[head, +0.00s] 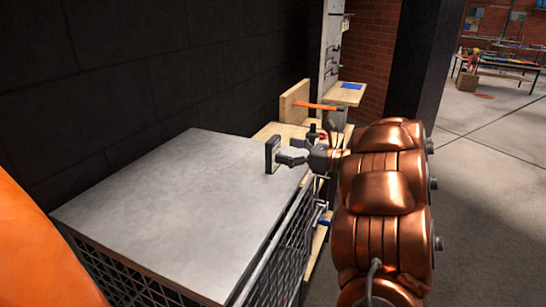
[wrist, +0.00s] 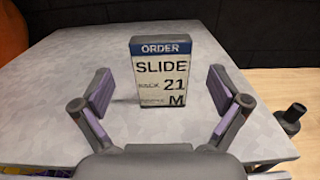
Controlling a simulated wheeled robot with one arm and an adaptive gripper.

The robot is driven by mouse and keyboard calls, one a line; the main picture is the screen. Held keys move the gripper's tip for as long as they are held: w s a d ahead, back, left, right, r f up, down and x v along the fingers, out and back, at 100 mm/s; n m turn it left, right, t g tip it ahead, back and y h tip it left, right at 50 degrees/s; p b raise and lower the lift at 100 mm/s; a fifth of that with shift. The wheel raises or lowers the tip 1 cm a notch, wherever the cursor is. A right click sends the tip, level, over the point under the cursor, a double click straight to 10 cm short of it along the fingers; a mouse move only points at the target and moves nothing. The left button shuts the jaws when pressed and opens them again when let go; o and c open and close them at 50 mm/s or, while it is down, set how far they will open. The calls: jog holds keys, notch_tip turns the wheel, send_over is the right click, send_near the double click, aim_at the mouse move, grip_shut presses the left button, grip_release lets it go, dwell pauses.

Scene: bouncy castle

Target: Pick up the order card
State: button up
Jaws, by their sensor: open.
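The order card (wrist: 162,75) stands upright on a grey table top. It has a blue "ORDER" band and the words "SLIDE", "21" and "M". In the head view the card (head: 270,156) is seen nearly edge-on, dark, near the table's right side. My gripper (wrist: 160,92) is open, with one finger to the left and one to the right of the card and a clear gap on each side. In the head view my gripper (head: 290,158) is just right of the card, low over the table. I cannot tell how deep the card sits between the fingertips.
The grey table top (head: 170,205) is otherwise bare, with a mesh side (head: 285,255) below its edge. A wooden bench (head: 275,130) with an orange-handled tool (head: 315,106) adjoins behind. A black wall (head: 150,75) runs along the left. Open floor (head: 490,200) lies right.

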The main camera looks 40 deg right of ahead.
aim_at(277, 147)
jog(key=shift+p+x, duration=0.95)
jog(key=shift+x, duration=1.2)
jog(key=c, duration=1.3)
